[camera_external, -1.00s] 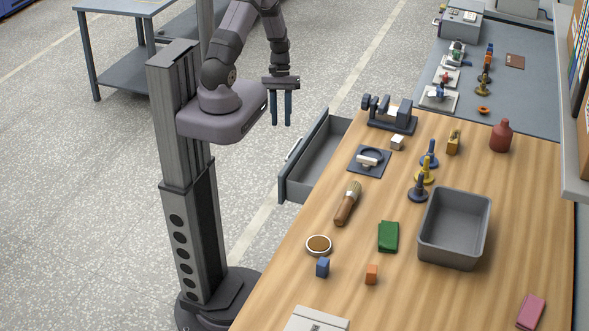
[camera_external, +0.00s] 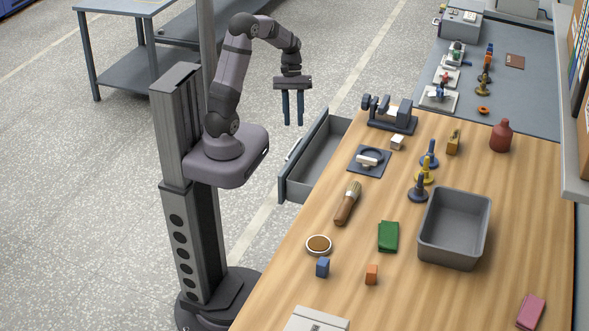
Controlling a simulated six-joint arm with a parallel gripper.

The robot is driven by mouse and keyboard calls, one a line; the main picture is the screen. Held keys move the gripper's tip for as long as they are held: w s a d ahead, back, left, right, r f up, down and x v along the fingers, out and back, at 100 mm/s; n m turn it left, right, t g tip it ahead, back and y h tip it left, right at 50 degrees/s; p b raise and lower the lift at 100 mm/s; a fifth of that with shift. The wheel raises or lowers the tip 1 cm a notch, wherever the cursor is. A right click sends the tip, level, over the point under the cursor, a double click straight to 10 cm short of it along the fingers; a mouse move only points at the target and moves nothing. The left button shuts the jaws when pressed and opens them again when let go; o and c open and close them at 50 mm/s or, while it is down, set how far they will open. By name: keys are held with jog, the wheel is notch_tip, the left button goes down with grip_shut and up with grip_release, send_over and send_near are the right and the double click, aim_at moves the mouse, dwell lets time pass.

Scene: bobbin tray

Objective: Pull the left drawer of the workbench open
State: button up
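One drawer (camera_external: 284,176) of the workbench (camera_external: 262,295) stands pulled out from the bench's left long side, near its far end. Its grey inside shows and looks empty. A pale handle (camera_external: 295,149) is on its outer front. My gripper (camera_external: 293,122) hangs pointing down in the air by the drawer's front, near the handle in the picture. Its two dark fingers are apart with nothing between them. I cannot tell whether a finger touches the drawer; it looks clear of it. No other drawer shows from this side.
On the bench top are a dark fixture (camera_external: 391,114), a brush (camera_external: 347,203), a grey bin (camera_external: 455,228), a green cloth (camera_external: 388,237), a round dish (camera_external: 319,245), a red bottle (camera_external: 501,135) and small blocks.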

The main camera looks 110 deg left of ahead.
jog(key=shift+w+d+f+b, duration=0.3)
jog(key=shift+d+f+b, duration=0.8)
jog(key=shift+b, duration=0.9)
jog(key=shift+w+d+f+b, duration=0.3)
jog(key=shift+d+f+b, duration=0.75)
jog(key=shift+b, duration=0.95)
jog(key=shift+w+d+f+b, duration=0.3)
jog(key=shift+d+f+b, duration=0.75)
jog(key=shift+b, duration=0.95)
grip_shut()
